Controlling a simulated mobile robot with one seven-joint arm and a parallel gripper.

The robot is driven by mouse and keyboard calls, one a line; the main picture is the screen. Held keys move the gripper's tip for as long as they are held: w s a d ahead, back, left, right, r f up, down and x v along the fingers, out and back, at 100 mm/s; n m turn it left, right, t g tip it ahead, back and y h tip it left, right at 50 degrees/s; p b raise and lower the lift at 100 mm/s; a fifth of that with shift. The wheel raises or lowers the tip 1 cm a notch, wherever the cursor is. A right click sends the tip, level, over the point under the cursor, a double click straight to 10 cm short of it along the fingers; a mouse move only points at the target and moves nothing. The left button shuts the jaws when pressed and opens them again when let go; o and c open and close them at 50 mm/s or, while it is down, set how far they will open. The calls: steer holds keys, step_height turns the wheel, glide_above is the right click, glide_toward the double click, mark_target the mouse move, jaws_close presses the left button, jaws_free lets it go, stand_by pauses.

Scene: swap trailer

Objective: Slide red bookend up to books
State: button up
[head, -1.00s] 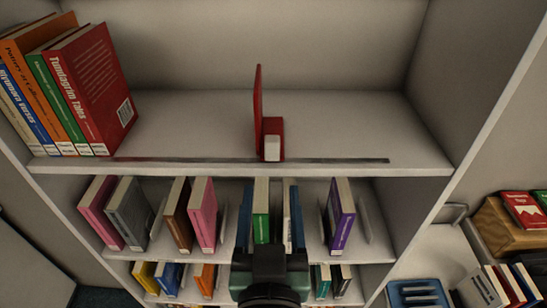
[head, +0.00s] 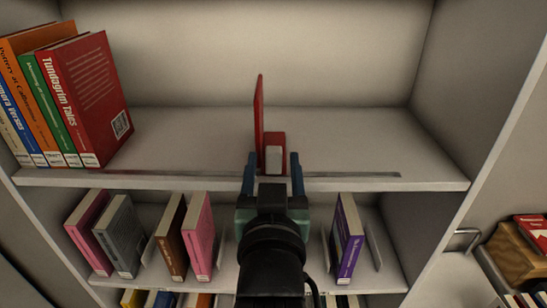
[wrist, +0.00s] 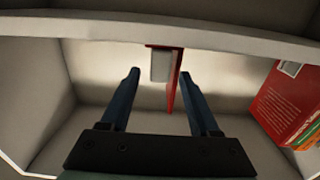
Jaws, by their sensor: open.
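In the wrist view the red book (wrist: 288,100) is at the right. My gripper (head: 272,165) is open at the shelf's front edge, its two blue fingers on either side of the bookend's base, apparently not touching it.
A dark rail (head: 330,175) runs along the front edge of the top shelf (head: 365,140). The shelf is bare between books and bookend, and right of the bookend to the side wall. Lower shelves hold more books (head: 348,235). A wooden box (head: 518,250) stands at the right.

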steer(key=shift+w, duration=0.4)
jaws_close()
stand_by(1.3)
